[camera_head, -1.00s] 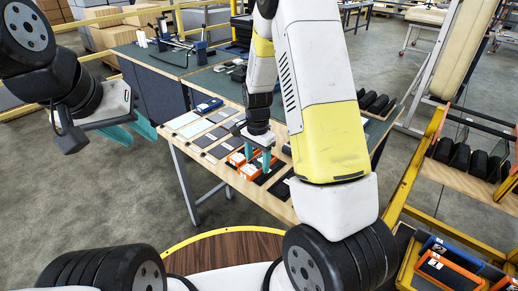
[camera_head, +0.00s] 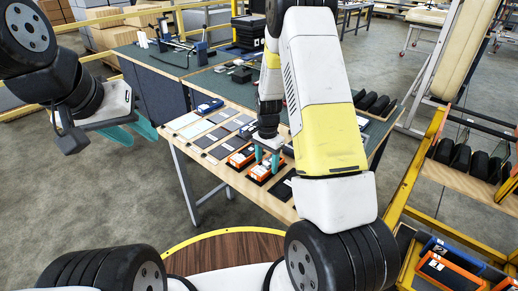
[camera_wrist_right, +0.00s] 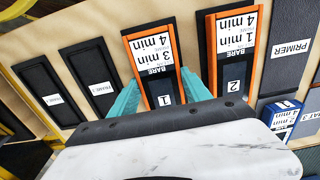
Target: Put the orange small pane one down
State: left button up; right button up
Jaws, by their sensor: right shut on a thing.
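The orange small pane one (camera_wrist_right: 155,66), an orange-edged block with a white label and the number 1, lies over a dark slot mat in the right wrist view. It also shows on the table in the head view (camera_head: 262,171). My right gripper (camera_wrist_right: 160,80) has its teal fingers on both sides of the pane, shut on it. In the head view my right gripper (camera_head: 267,158) points down at the table. Whether the pane's underside touches the mat is hard to tell. My left gripper (camera_head: 132,132) is open and empty, off the table's left side.
A second orange pane (camera_wrist_right: 231,50), numbered 2, lies right beside it. Empty dark mats (camera_wrist_right: 90,80) are on the left. A blue block (camera_wrist_right: 283,118) lies near the primer mat (camera_wrist_right: 290,48). The trolley (camera_head: 408,270) at lower right holds orange and blue pieces.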

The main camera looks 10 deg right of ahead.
aim_at(267, 164)
jog(key=o, duration=1.6)
jog(key=shift+f, duration=0.1)
notch_tip(267, 164, up, 12)
jog(key=s+a+r+n+t+y, duration=0.1)
jog(key=s+r+n+t, duration=0.15)
jog(key=s+r, duration=0.4)
jog(key=s+r+n+t+y, duration=0.1)
jog(key=s+r+n, duration=0.25)
jog(key=r, duration=0.55)
jog(key=shift+s+a+r+n+t, duration=0.2)
jog(key=shift+s+r+n+t, duration=0.5)
jog(key=shift+s, duration=1.7)
jog(key=shift+s+a+r+n+t, duration=0.2)
jog(key=shift+s+r+n, duration=0.9)
jog(key=shift+s, duration=1.25)
jog(key=shift+s+a+r+n+t, duration=0.2)
jog(key=shift+s+r+n+t, duration=0.7)
jog(key=shift+s, duration=1.5)
jog(key=shift+r+g, duration=0.25)
jog(key=shift+g, duration=0.2)
